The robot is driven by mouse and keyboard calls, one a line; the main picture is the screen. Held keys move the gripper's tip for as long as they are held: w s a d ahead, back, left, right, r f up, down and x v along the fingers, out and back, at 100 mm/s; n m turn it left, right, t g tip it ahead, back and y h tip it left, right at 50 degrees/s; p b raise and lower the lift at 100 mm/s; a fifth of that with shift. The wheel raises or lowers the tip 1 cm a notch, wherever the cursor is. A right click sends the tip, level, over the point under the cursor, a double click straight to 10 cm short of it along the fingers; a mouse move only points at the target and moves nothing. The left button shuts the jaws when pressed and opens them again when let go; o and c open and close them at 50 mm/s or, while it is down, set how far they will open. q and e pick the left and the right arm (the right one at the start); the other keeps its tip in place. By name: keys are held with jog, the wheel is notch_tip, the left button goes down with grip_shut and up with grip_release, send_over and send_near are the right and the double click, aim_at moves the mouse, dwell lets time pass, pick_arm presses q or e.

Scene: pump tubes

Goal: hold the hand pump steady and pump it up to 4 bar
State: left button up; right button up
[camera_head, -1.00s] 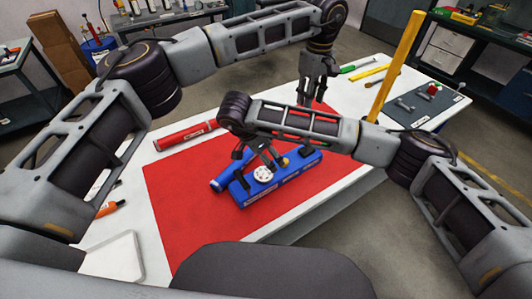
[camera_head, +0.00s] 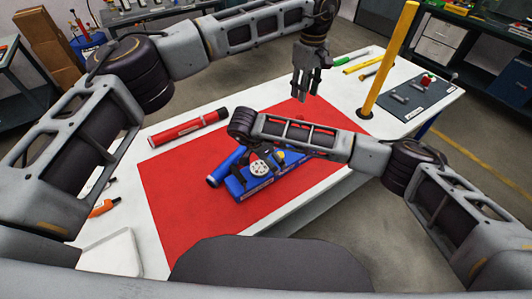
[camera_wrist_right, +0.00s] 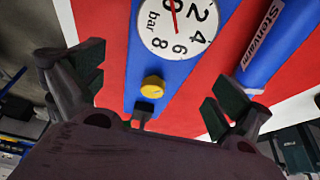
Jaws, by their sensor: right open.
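The blue hand pump (camera_head: 236,187) lies on the red mat (camera_head: 180,215) with a round white gauge (camera_head: 260,169) on top. In the right wrist view the gauge (camera_wrist_right: 178,42) reads in bar; the red needle's end is cut off at the top edge. A yellow knob (camera_wrist_right: 152,87) and a blue cylinder labelled Stenvalm (camera_wrist_right: 262,45) also show. My right gripper (camera_wrist_right: 155,85) is open above the pump, its fingers apart on either side of the knob. My left gripper (camera_head: 306,88) hangs beyond the pump, apart from it; its jaw gap is unclear.
A red tube (camera_head: 188,129) lies behind the mat. A yellow post (camera_head: 390,60) stands at the table's right, beside a dark board (camera_head: 412,100) with small parts. A white tray (camera_head: 110,262) is at the front left. Green and yellow tools lie at the back.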

aim_at(274, 162)
jog(key=shift+x, duration=2.8)
jog(key=c, duration=1.7)
